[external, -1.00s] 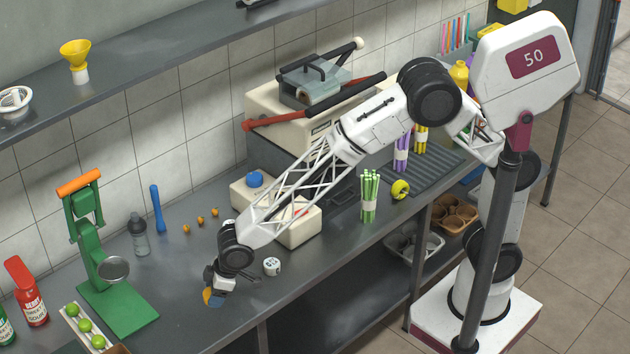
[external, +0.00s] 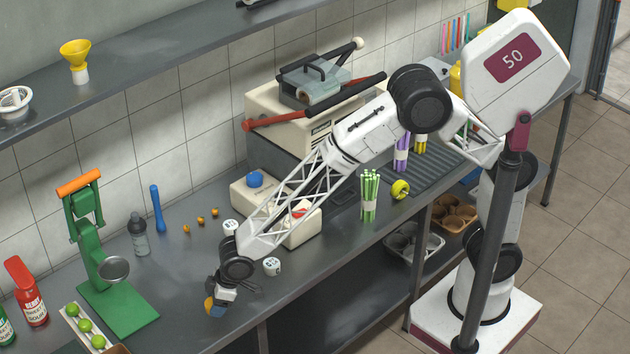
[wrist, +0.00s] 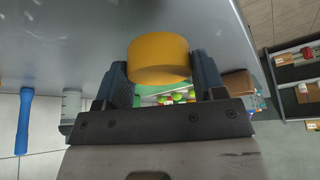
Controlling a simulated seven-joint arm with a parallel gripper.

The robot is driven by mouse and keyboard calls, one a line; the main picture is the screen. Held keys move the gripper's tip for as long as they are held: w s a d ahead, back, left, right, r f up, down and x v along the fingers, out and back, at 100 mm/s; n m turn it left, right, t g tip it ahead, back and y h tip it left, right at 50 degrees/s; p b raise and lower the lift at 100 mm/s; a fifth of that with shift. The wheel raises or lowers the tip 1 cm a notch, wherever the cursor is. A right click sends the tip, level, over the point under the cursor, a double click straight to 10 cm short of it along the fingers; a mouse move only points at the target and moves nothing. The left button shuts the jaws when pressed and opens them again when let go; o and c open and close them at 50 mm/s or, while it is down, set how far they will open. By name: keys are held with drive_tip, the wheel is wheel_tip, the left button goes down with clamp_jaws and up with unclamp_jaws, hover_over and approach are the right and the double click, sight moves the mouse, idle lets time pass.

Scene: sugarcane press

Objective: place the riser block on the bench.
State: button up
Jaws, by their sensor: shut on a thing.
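My gripper (external: 216,303) is low over the front part of the bench (external: 183,328), to the right of the green press. It is shut on an orange-yellow round block, which I take to be the riser block (wrist: 159,57). In the wrist view the block sits between the two dark fingers of my gripper (wrist: 161,78). In the external view only an orange sliver of the block (external: 208,303) shows beside the fingers. I cannot tell whether its underside touches the bench.
A green press (external: 118,307) stands to the left, with a tray of green limes (external: 84,325) near it. Two small white cups (external: 272,266) stand close to my wrist. A bottle (external: 138,238) and blue pestle (external: 157,210) are behind. The bench's front edge is close.

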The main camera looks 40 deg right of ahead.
drive_tip(key=shift+f, duration=1.9)
drive_tip(key=shift+f, duration=0.1)
drive_tip(key=o, duration=0.9)
drive_tip(key=shift+o, duration=0.2)
drive_tip(key=v, duration=1.2)
drive_tip(key=shift+d, duration=0.1)
